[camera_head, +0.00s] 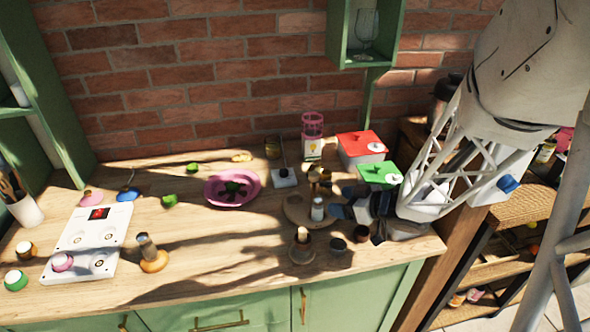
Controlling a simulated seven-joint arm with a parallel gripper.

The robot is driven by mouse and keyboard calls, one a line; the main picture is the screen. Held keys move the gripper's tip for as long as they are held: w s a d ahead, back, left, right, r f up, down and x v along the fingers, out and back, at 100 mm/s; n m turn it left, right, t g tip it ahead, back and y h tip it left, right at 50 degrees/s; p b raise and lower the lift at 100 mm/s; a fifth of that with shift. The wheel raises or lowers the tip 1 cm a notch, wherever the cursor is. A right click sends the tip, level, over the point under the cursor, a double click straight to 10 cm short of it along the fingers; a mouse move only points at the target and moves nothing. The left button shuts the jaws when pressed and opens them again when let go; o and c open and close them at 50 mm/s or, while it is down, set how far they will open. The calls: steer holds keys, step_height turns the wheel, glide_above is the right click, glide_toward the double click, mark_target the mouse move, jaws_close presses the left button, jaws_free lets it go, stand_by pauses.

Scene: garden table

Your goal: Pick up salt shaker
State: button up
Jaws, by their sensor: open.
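A small white shaker with a greyish top (317,210), which looks like the salt shaker, stands upright on a round wooden board (293,208) near the right end of the counter. My gripper (343,201) is just to the right of it, low over the counter. Its dark fingers point left towards the shaker and are open. I see no contact between them and the shaker, but the exact gap is too small to tell. My arm covers part of the counter's right end.
Brassy items (319,178) stand behind the shaker. A wooden-topped grinder (302,246) and dark cups (338,246) stand in front. Red-lidded (361,143) and green-lidded (379,173) boxes are behind my gripper.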

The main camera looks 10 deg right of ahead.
mark_target(319, 198)
steer(key=shift+s+f, duration=0.1)
steer(key=shift+s, duration=0.05)
steer(key=shift+a, duration=0.1)
steer(key=shift+x, duration=1.25)
steer(key=shift+a, duration=0.1)
steer(key=shift+x, duration=2.55)
steer(key=c, duration=1.1)
steer(key=shift+o, duration=0.2)
